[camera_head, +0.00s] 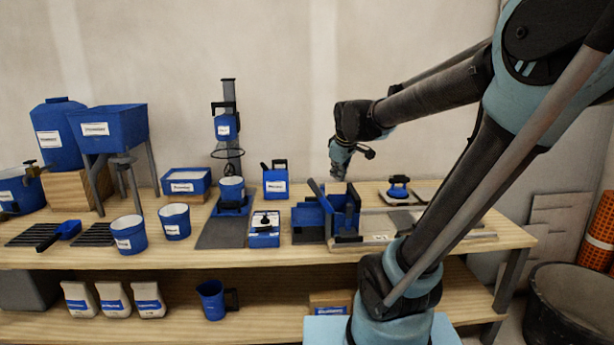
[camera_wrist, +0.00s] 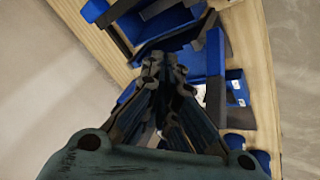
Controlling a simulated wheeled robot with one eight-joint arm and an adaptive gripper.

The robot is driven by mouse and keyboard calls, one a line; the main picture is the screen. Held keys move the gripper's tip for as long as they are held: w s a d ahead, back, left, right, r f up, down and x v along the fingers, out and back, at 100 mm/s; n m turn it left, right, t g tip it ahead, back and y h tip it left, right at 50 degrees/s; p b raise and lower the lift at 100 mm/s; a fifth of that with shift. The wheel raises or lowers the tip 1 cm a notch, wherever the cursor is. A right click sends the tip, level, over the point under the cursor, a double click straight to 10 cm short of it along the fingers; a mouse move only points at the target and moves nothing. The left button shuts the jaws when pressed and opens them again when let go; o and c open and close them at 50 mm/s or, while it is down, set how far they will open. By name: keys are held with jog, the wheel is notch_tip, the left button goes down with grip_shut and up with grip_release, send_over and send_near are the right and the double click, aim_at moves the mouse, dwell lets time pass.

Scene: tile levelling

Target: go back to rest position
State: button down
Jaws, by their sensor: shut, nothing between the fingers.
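My gripper (camera_head: 340,172) hangs at the end of my arm above the right half of the wooden workbench (camera_head: 300,258). It also shows in the wrist view (camera_wrist: 160,70), with its fingers together and nothing held between them. Below it in the head view stands a blue and dark grey fixture (camera_head: 345,212), which looks apart from the gripper. In the wrist view blue and dark parts lie beyond the fingertips. My arm hides some of the bench's right part.
Right of the fixture lies a blue-handled suction cup (camera_head: 398,187). A blue stand mixer (camera_head: 228,126), blue hopper (camera_head: 108,124) and white-filled buckets (camera_head: 129,234) stand to the left. Bags (camera_head: 113,299) and a jug (camera_head: 213,299) are on the lower shelf. A black tub (camera_head: 565,305) stands at right.

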jog(key=s+d+f+m+t, duration=0.1)
jog(key=s+d+f+m, duration=0.2)
jog(key=s+d+m, duration=0.65)
jog(key=s+f+g, duration=0.4)
jog(key=s+f, duration=0.7)
jog(key=s, duration=0.3)
jog(key=shift+s+a+g+h, duration=0.2)
jog(key=shift+a+g+h, duration=0.1)
jog(key=shift+a+g, duration=0.1)
jog(key=shift+f, duration=0.1)
jog(key=shift+w+f, duration=0.2)
jog(key=shift+w, duration=0.3)
